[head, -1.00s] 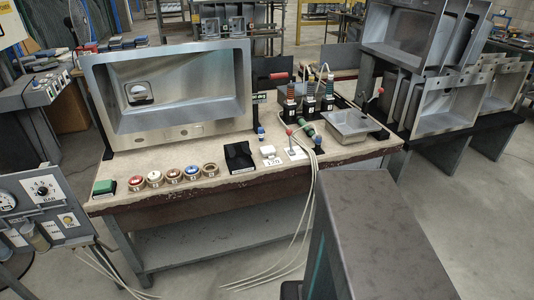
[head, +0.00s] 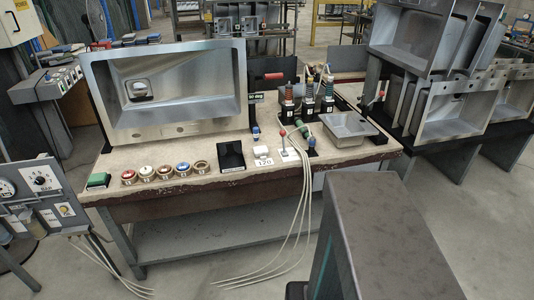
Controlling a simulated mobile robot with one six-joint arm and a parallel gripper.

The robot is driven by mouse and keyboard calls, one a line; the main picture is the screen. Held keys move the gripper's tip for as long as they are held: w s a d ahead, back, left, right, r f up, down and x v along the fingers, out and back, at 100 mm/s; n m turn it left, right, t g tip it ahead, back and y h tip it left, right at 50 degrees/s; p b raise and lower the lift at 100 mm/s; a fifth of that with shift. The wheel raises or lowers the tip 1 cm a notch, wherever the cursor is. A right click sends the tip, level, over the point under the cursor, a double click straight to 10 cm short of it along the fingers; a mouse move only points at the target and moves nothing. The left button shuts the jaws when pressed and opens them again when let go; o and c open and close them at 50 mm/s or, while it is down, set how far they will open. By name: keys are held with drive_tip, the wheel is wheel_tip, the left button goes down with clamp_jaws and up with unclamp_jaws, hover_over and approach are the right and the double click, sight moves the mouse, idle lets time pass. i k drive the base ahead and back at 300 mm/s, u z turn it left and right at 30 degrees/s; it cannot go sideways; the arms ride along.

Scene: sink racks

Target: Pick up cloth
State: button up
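No item on the workbench (head: 250,200) can be told for certain as the cloth. A small white item (head: 262,151) lies near the middle front of the bench, behind a label reading 120. A black open holder (head: 231,156) is just left of it, and a green block (head: 98,181) lies at the bench's left end. The bench top has a tan, rough covering with a ragged dark front edge. My gripper is not in view, so its state and hold are hidden.
A steel sink (head: 165,130) stands upright on the bench. Several round pots (head: 165,172) line the front left. Polishing tools (head: 308,95) and a shallow metal tray (head: 348,128) are at right. Cables (head: 295,220) hang to the floor. Sink racks (head: 455,108) stand at right.

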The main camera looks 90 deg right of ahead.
sight(258, 151)
drive_tip(key=u, duration=0.05)
drive_tip(key=k, duration=0.75)
drive_tip(key=z, duration=0.9)
drive_tip(key=i, duration=0.5)
drive_tip(key=u, duration=0.05)
